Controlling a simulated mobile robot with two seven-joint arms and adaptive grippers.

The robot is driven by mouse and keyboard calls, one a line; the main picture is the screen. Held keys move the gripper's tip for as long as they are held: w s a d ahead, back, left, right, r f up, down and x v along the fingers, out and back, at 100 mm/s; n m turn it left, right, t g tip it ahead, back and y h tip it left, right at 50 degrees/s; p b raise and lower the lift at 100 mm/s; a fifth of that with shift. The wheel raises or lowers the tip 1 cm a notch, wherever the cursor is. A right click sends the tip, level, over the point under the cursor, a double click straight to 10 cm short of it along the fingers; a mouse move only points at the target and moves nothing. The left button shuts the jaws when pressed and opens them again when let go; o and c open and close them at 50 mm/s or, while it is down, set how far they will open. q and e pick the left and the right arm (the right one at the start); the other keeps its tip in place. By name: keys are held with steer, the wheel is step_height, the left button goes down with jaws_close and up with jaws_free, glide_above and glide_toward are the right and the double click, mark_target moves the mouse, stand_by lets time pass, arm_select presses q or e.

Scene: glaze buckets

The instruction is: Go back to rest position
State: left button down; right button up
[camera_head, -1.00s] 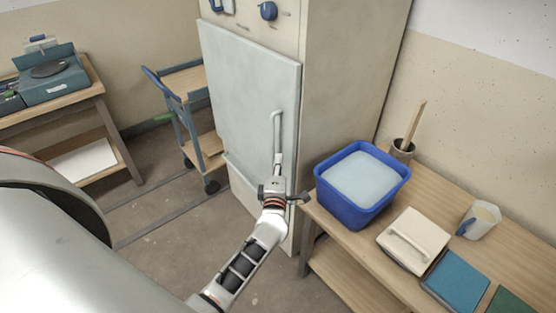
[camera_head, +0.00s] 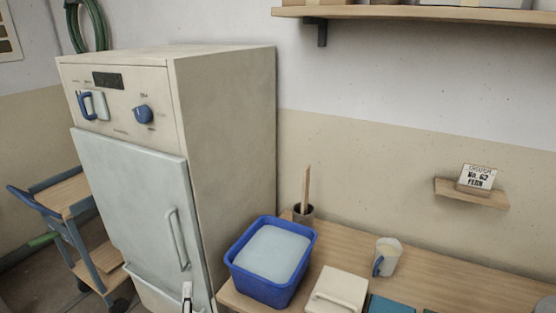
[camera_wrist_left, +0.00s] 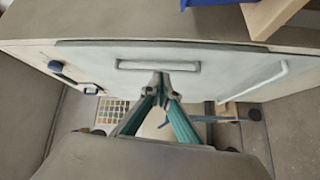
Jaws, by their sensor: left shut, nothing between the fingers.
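My left gripper (camera_wrist_left: 161,88) has its two fingertips together and empty in the left wrist view. The grey handle (camera_wrist_left: 158,65) of the cabinet door lies just beyond the fingertips there; I cannot tell whether they touch. In the head view only a small white and dark tip of my left gripper (camera_head: 187,295) shows at the bottom edge, below the door handle (camera_head: 177,240). The pale door (camera_head: 135,190) of the cabinet looks shut. My right gripper is in neither view.
A blue bucket (camera_head: 240,281) of pale glaze stands on the wooden table (camera_head: 450,275) right of the cabinet. A lidded white box (camera_head: 340,287), a pitcher (camera_head: 387,257) and a pot with a stick (camera_head: 303,213) are there too. A trolley (camera_head: 88,258) stands left.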

arm_select(q)
steer(key=s+d+f+m+h, duration=0.3)
steer(key=s+d+m+h, duration=0.25)
steer(key=m, duration=0.45)
steer(key=s+d+f+m+g+h, duration=0.2)
steer(key=s+f+m+g, duration=0.4)
steer(key=s+f+m, duration=0.6)
steer(key=shift+s+f+m+h, duration=0.25)
steer(key=shift+s+m+h, duration=0.3)
steer(key=shift+m, duration=0.25)
